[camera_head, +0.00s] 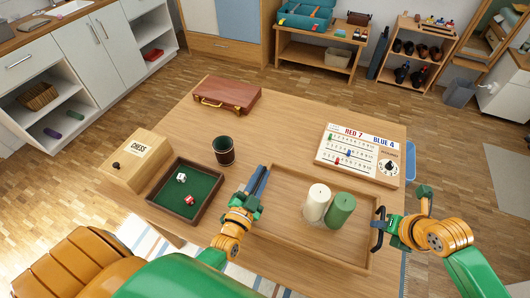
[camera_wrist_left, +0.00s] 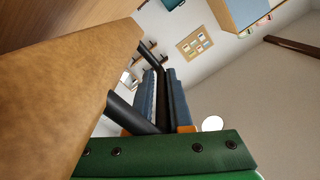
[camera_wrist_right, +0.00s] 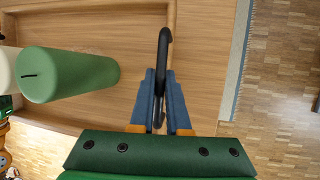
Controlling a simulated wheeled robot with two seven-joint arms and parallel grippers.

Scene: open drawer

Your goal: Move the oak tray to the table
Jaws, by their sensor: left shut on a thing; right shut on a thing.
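The oak tray (camera_head: 287,212) is at the front right of the wooden table, level; I cannot tell whether it touches the top. A white candle (camera_head: 316,202) and a green candle (camera_head: 341,211) stand upright in it. My left gripper (camera_head: 260,176) is at the tray's left end, its fingers (camera_wrist_left: 168,90) shut on a black handle (camera_wrist_left: 134,110). My right gripper (camera_head: 381,224) is at the right end, shut on the other black handle (camera_wrist_right: 163,48). The left handle is hidden in the head view.
The table (camera_head: 275,125) also holds a dice tray (camera_head: 203,217) with dice, a chess box (camera_head: 130,170), a dark cup (camera_head: 223,157), a brown case (camera_head: 227,95) and a scoreboard (camera_head: 360,155). The table's middle is clear. A bin (camera_head: 459,93) and shelves stand beyond.

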